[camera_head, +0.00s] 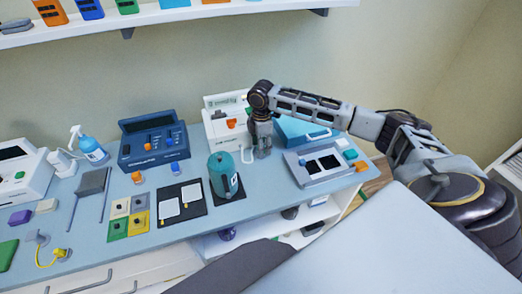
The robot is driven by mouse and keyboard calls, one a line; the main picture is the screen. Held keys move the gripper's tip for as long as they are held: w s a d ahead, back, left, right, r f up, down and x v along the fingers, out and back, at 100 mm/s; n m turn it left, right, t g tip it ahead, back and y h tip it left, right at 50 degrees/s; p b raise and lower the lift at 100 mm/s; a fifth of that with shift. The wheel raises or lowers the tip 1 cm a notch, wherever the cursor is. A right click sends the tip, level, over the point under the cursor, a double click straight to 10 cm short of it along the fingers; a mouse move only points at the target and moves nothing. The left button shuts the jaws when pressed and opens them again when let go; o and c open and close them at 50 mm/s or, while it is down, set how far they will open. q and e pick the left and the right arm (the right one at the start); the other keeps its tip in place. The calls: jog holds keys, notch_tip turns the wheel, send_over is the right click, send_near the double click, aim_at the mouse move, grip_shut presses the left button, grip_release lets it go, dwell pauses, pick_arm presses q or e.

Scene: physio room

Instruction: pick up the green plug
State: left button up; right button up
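A small green piece (248,112), possibly the green plug, shows at the right side of the white device (215,131) at the back of the table. It is partly covered by my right arm, and its shape is too small to make out. My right gripper (262,154) points down in front of that device's right side, just below the green piece. Whether its fingers are apart or hold something cannot be made out. My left gripper is not in view.
A teal canister (224,176) stands just left of my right gripper on the blue-grey table (95,262). A grey device (318,163) and blue box (297,131) are to the right. A dark blue device (152,141) stands left. A shelf (165,15) hangs above.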

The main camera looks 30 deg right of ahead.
jog(key=shift+f, duration=1.15)
jog(key=shift+c, duration=0.3)
